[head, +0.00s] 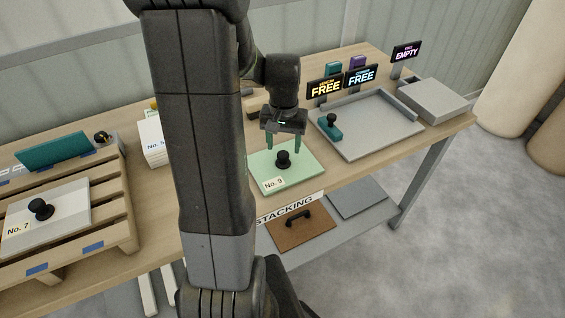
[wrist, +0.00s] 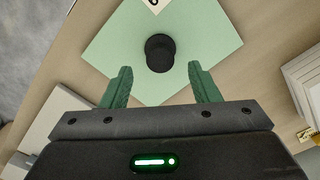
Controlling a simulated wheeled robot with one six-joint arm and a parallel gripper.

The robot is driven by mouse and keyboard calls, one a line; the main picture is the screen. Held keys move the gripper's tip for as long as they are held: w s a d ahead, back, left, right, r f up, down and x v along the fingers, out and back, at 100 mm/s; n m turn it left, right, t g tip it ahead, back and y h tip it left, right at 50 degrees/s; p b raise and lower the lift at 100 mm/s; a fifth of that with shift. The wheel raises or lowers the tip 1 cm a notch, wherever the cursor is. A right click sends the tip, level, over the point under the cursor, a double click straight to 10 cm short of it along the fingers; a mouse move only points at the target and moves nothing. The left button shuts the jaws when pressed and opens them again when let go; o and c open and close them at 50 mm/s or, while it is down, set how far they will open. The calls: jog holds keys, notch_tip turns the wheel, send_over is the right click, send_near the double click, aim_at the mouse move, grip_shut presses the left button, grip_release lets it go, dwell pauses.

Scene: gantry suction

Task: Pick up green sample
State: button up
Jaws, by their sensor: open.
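The green sample is a flat pale green plate (head: 300,163) with a black knob (head: 283,160) and a label reading No. 9. It lies on the wooden table, right of my arm in the head view. In the wrist view the green plate (wrist: 215,38) and its knob (wrist: 160,53) lie ahead of my gripper. My gripper (head: 284,147) is open and empty, its green fingers pointing down above the plate near the knob. In the wrist view the two fingertips (wrist: 160,70) are spread wider than the knob, which shows just beyond them. Contact with the plate cannot be told.
A grey tray (head: 378,142) with a small teal knobbed block (head: 330,128) stands right of the plate. Signs reading FREE (head: 324,89) stand behind it. A pallet (head: 118,190) with a white No. 7 plate (head: 62,212) is at left. White No. 5 blocks (head: 153,150) stand beside my arm.

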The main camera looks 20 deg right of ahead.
aim_at(283, 154)
jog(key=f, duration=0.4)
jog(key=shift+s+a+f, duration=0.2)
jog(key=shift+s+f, duration=0.05)
jog(key=shift+f, duration=0.15)
jog(key=c, duration=1.2)
jog(key=shift+r, duration=0.15)
